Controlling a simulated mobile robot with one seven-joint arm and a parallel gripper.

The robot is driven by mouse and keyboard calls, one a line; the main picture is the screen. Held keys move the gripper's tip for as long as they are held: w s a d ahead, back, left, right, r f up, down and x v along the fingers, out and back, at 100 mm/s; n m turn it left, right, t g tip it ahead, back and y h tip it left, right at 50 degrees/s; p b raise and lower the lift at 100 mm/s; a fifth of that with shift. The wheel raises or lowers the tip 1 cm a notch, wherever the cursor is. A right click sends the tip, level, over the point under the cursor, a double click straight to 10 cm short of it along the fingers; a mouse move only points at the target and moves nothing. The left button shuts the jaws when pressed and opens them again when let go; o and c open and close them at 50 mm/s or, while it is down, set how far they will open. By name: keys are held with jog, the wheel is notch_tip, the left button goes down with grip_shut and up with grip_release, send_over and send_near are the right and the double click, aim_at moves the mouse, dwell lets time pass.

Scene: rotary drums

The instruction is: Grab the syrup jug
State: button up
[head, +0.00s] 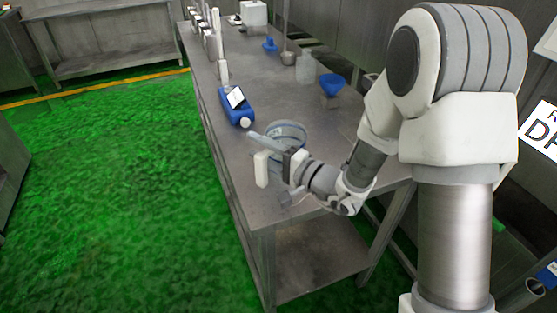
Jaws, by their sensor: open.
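A blue jug (226,108) with a white label and a white cap lies or leans near the left edge of the steel table (225,148); it may be the syrup jug, but its label is too small to read. A translucent pale jug (307,69) stands farther back on the right side. My gripper (279,167) is open above the table's near end, its two white fingers apart. It is nearer to me than the blue jug and a little to its right, not touching it. I see nothing between the fingers.
A clear round container with a blue rim (291,128) stands just behind my gripper, partly hidden by it. Blue funnels (332,83) and a small metal pot (288,58) stand farther back. Dispensers line the far left edge. Green floor (110,180) lies open to the left.

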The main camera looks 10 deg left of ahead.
jog(key=shift+w+a, duration=0.1)
jog(key=shift+a, duration=0.1)
grip_shut()
dwell(1.3)
